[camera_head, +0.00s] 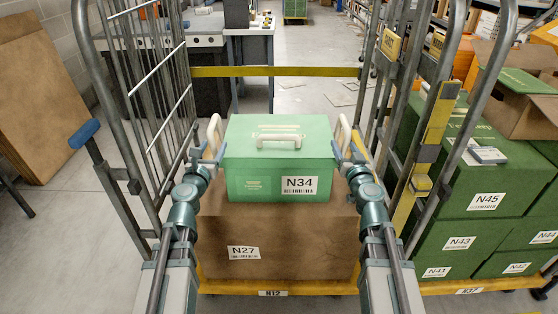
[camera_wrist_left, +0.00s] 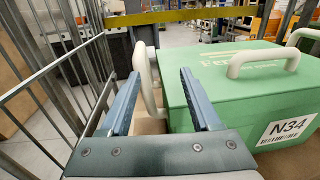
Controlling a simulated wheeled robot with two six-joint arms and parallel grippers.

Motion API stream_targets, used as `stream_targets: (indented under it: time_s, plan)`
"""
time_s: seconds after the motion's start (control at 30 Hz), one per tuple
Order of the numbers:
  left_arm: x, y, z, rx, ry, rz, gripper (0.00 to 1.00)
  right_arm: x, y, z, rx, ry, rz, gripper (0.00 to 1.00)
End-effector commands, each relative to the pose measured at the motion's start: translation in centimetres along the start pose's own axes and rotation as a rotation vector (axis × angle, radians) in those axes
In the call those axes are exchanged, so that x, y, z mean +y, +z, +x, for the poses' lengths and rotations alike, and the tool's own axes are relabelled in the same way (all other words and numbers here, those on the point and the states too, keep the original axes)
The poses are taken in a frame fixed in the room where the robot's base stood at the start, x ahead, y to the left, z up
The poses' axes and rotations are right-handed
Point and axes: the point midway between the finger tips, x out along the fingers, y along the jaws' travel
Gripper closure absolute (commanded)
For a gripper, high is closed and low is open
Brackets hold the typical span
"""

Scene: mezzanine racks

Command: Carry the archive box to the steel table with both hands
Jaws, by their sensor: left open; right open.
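The green archive box (camera_head: 270,180), labelled N34, sits level on a brown carton (camera_head: 300,235) inside a roll cage. It has a cream handle on its lid and cream loop handles on both sides. My left gripper (camera_head: 207,151) is open at the left side handle (camera_head: 215,132). In the left wrist view the left gripper's jaws (camera_wrist_left: 158,85) are parted, with the handle loop (camera_wrist_left: 146,72) showing between them and the box (camera_wrist_left: 235,95) to the right. My right gripper (camera_head: 350,153) is open by the right side handle (camera_head: 344,132).
Cage bars (camera_head: 150,100) stand close on both sides. A yellow strap (camera_head: 275,71) crosses behind the box. Grey-topped tables (camera_head: 208,42) stand at the back left. Green cartons (camera_head: 490,190) fill a cage at right. Floor beyond the strap is mostly clear.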

Motion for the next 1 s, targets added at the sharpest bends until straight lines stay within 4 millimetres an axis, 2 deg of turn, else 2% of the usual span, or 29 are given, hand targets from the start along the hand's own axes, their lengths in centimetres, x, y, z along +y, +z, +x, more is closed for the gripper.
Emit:
stream_targets:
  time_s: [0.03,0.17,0.63,0.87,1.0]
  plan:
    - [1.2,-0.3,0.0,-0.011,0.038,-0.072,0.37,1.2,0.1,0.0,0.016,0.037,0.006,0.37]
    - [2.8,-0.2,-0.1,-0.028,0.091,-0.180,0.37,2.8,-0.2,-0.1,0.034,0.088,0.013,0.37]
    - [3.0,-0.1,0.3,-0.030,0.095,-0.192,0.37,3.0,-0.3,0.3,0.036,0.093,0.013,0.37]
    - [3.2,-0.1,2.5,-0.029,0.093,-0.191,0.37,3.1,-0.4,2.5,0.036,0.092,0.013,0.37]
    - [3.4,0.0,4.7,-0.029,0.093,-0.190,0.37,3.4,-0.5,4.7,0.035,0.091,0.013,0.37]
